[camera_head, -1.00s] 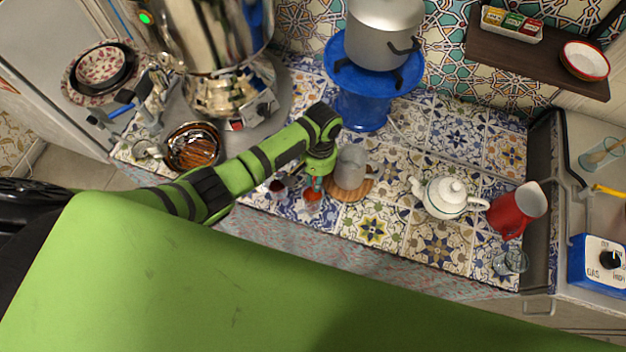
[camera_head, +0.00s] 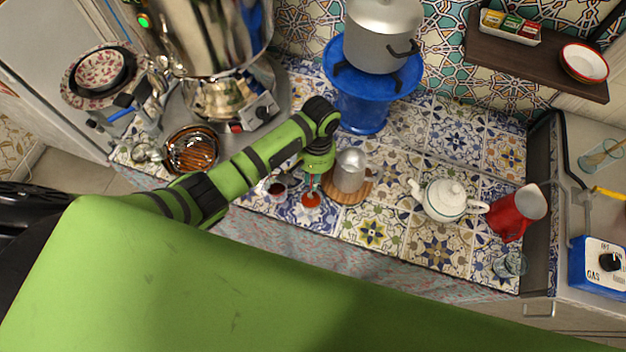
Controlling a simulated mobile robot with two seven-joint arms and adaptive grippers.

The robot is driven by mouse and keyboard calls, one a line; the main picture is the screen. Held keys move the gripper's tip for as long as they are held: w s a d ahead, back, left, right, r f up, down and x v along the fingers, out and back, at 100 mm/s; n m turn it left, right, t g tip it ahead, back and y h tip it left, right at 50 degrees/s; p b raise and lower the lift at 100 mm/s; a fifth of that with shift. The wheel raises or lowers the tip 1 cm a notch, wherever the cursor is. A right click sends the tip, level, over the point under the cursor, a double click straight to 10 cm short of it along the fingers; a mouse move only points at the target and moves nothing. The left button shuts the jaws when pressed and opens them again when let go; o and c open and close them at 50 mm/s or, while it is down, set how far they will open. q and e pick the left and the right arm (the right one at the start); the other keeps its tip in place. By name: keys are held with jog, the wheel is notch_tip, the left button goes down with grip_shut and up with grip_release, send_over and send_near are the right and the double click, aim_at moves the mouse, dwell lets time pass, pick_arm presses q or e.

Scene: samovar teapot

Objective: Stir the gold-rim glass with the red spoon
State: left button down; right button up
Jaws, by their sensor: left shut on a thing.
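My left gripper (camera_head: 313,180) reaches in from the left and points down over the tiled counter, just left of the metal pot. It is shut on a thin upright thing that I take for the red spoon (camera_head: 310,187); little of it shows. Right below it is a small round orange-red thing (camera_head: 311,200), apparently a glass of tea seen from above. Whether the spoon's tip is inside it I cannot tell. A glass with dark red content (camera_head: 276,188) stands just to the left. No gold rim can be made out on either. My right gripper is not in view.
The metal pot (camera_head: 349,171) on a round wooden board (camera_head: 347,192) stands close right of my gripper. A white teapot (camera_head: 445,198), a red jug (camera_head: 517,212) and a clear glass (camera_head: 510,263) are farther right. A large samovar (camera_head: 205,40) and blue stand (camera_head: 362,108) are behind.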

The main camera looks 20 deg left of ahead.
pick_arm(q)
jog(key=shift+w+r, duration=0.2)
jog(key=shift+r, duration=0.7)
jog(key=shift+w+r, duration=0.15)
jog(key=shift+r, duration=0.75)
jog(key=shift+w+r, duration=0.2)
jog(key=shift+r, duration=0.7)
jog(key=shift+r, duration=0.15)
jog(key=shift+r, duration=2.35)
jog(key=shift+w, duration=0.1)
jog(key=s+a+r+b, duration=0.2)
jog(key=a+r+b, duration=0.4)
jog(key=b, duration=0.6)
jog(key=shift+s+a, duration=0.3)
jog(key=shift+a, duration=0.3)
